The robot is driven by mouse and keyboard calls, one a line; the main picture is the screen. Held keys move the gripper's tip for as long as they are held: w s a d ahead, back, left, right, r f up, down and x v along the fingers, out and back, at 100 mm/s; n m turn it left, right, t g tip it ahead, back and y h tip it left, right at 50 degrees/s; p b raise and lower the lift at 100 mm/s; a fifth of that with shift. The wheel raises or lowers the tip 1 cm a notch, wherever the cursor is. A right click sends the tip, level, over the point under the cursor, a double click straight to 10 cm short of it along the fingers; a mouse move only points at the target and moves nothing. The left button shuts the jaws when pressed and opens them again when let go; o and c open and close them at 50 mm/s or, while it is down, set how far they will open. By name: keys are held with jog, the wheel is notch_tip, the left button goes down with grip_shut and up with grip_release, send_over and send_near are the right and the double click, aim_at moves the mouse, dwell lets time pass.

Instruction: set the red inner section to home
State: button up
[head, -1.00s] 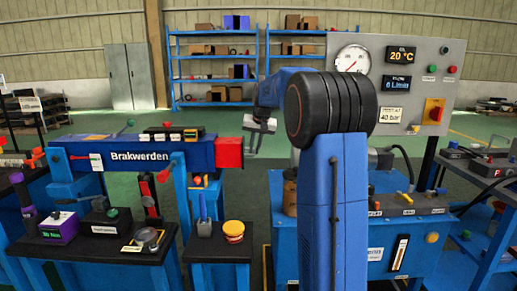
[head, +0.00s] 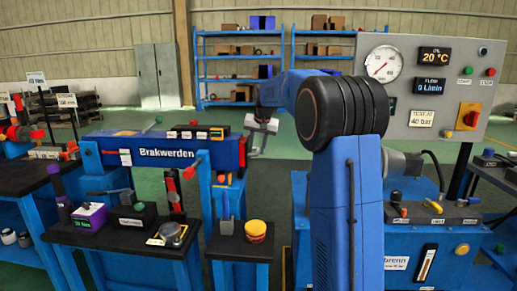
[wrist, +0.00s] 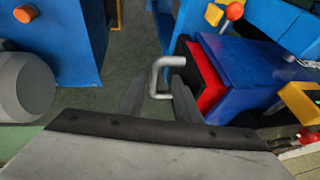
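The blue boom marked Brakwerden (head: 155,150) lies level in the head view. Only a narrow strip of the red inner section (head: 243,150) shows at its right end. In the wrist view the red inner section (wrist: 206,82) stands a short way out of the blue boom (wrist: 255,75). A grey bent handle (wrist: 156,76) sits at its near end. My gripper (wrist: 158,88) is open, with a finger on each side of the handle and gaps visible. In the head view my gripper (head: 262,124) is just right of the boom's end.
A grey gauge panel (head: 430,85) stands at the right behind my arm. Black-topped benches with tools (head: 120,240) and a yellow-red round container (head: 255,231) are in front of the boom. An orange-knobbed lever (wrist: 234,11) is near the boom in the wrist view.

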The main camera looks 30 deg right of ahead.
jog(key=shift+s+d, duration=0.1)
jog(key=shift+r, duration=0.2)
jog(key=v, duration=1.7)
